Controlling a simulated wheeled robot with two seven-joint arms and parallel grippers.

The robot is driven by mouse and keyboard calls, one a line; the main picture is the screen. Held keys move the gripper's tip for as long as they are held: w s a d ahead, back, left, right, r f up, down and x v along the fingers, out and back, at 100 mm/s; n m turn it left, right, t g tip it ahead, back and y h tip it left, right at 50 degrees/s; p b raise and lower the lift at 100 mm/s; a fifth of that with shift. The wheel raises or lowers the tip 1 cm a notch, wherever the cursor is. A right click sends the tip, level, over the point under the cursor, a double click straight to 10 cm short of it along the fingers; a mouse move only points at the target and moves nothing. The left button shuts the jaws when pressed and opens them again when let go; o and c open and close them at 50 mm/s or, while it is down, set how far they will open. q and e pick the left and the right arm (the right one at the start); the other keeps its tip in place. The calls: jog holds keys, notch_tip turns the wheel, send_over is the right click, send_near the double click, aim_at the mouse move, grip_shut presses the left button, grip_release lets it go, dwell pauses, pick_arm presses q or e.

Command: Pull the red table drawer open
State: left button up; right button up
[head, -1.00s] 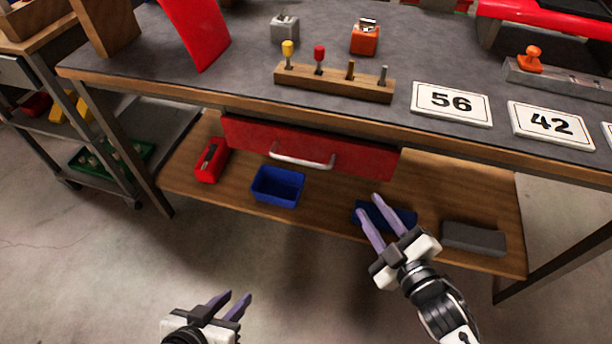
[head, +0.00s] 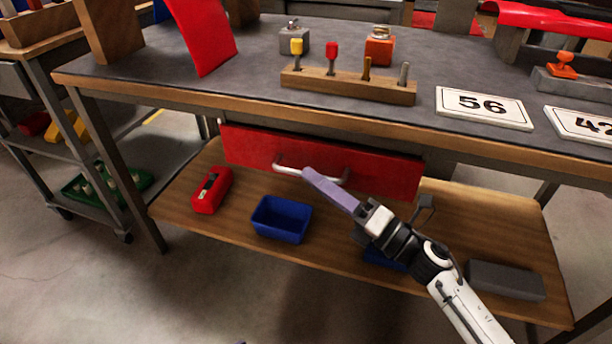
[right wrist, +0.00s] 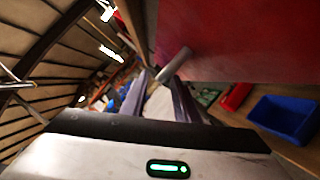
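The red drawer (head: 380,173) hangs under the workbench top, its front facing me. Its pale bar handle (head: 332,180) runs across the middle of the front. I cannot tell whether the fingers touch the bar. My left gripper is out of view.
The lower shelf (head: 190,232) holds a red box (head: 212,190), a blue bin (head: 282,218) and a grey block (head: 505,280). A peg block (head: 348,86) and number cards stand on the workbench top (head: 250,82). A cart is at left. The floor in front is clear.

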jog(key=shift+x, duration=1.65)
jog(key=shift+c, duration=0.3)
grip_shut()
